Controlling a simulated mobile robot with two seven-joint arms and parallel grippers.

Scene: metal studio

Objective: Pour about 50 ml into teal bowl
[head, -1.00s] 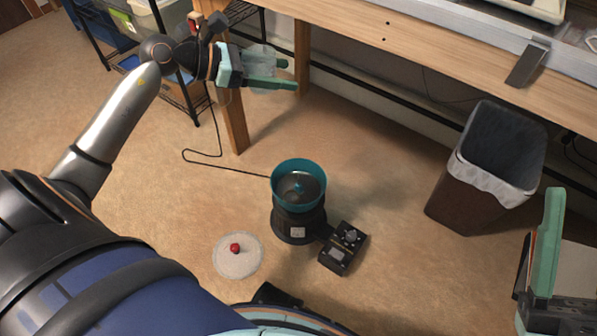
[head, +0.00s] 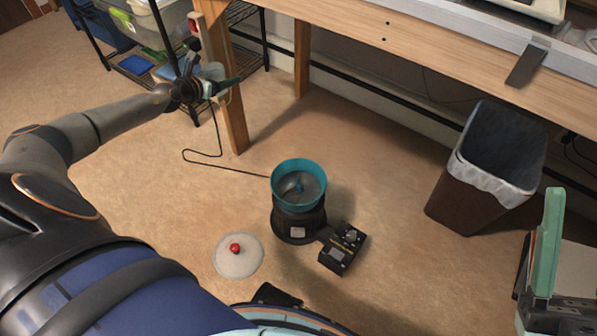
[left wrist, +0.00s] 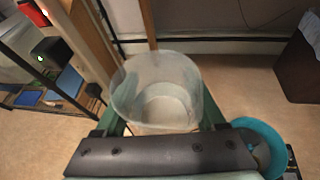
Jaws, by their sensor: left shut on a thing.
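The teal bowl (head: 299,204) sits on top of a black round machine on the floor, right of and below my left gripper. It also shows at the lower right in the left wrist view (left wrist: 262,127). My left gripper (head: 222,86) is shut on a clear cup (left wrist: 157,75), held in the air near the wooden table leg, apart from the bowl. In the left wrist view the cup's open mouth faces the camera; I cannot tell how much it holds. My right gripper (head: 550,245) shows only partly at the lower right, with one green finger clear.
A control box (head: 342,248) stands beside the machine (head: 298,222). A clear lid with a red knob (head: 237,257) lies on the floor. A bin (head: 487,170) stands at right, a wooden bench (head: 450,57) behind, a wire shelf (head: 160,68) at back left. A cable crosses the floor.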

